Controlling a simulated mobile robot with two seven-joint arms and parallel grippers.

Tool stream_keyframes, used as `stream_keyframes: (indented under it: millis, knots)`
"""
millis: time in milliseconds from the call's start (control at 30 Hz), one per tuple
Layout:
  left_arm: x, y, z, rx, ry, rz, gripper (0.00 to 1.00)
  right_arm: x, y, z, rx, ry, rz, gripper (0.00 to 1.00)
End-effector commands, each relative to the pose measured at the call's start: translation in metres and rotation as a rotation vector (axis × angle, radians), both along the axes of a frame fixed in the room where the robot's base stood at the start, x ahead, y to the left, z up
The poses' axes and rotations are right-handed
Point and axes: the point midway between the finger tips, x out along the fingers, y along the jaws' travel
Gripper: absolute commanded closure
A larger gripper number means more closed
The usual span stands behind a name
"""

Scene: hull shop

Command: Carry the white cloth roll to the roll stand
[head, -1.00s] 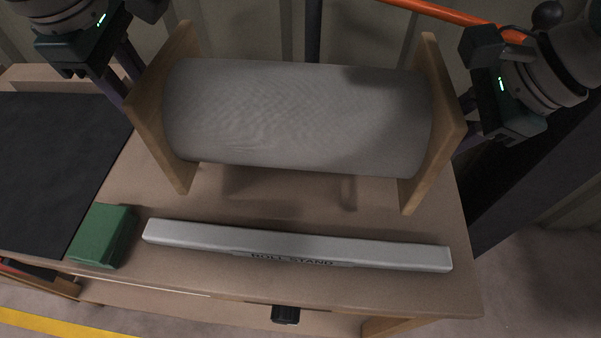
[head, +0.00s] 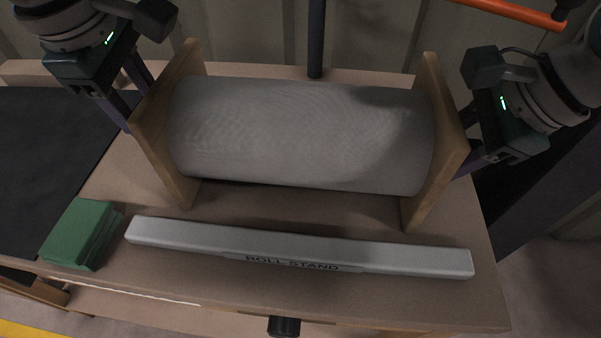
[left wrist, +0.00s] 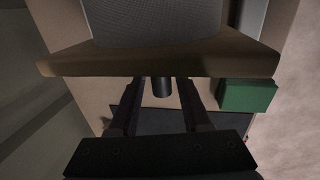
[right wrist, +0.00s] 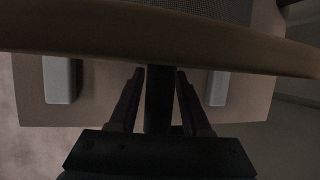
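The white cloth roll (head: 300,135) looks grey in this light. It lies level between two wooden end boards (head: 437,150). The roll stand (head: 300,247) is on the bench, its labelled front rail in front of the roll; pale rails show either side in the right wrist view (right wrist: 60,82). The roll is low over the stand; whether it touches is hidden. My left gripper (head: 135,105) is at the left board, its fingers flanking a dark spindle stub (left wrist: 162,87). My right gripper (head: 468,165) is at the right board, fingers around a dark stub (right wrist: 159,100).
A green block (head: 80,235) sits left of the front rail, beside a black mat (head: 45,150). A dark knob (head: 284,326) is at the bench's front edge. A dark post (head: 316,40) and an orange bar (head: 515,12) are behind the bench (head: 330,295).

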Motion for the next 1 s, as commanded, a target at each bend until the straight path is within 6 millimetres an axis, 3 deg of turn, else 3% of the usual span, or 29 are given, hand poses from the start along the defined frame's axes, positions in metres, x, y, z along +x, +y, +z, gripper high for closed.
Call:
stream_keyframes:
  millis: [100,467,800,1000]
  knots:
    - [0.0,0.0,0.0,-0.001,0.0,0.0,0.38,0.0,0.0,0.001,0.001,0.0,0.0,0.38]
    - [-0.001,-0.001,0.009,-0.003,-0.002,-0.002,0.38,0.0,0.001,0.001,0.002,-0.001,0.0,0.38]
    - [-0.014,0.0,0.081,-0.003,-0.006,-0.002,0.38,0.0,0.001,0.001,0.002,-0.001,0.0,0.38]
    - [-0.02,0.001,0.111,0.003,-0.008,-0.001,0.38,0.0,0.001,0.001,0.002,-0.001,0.0,0.38]
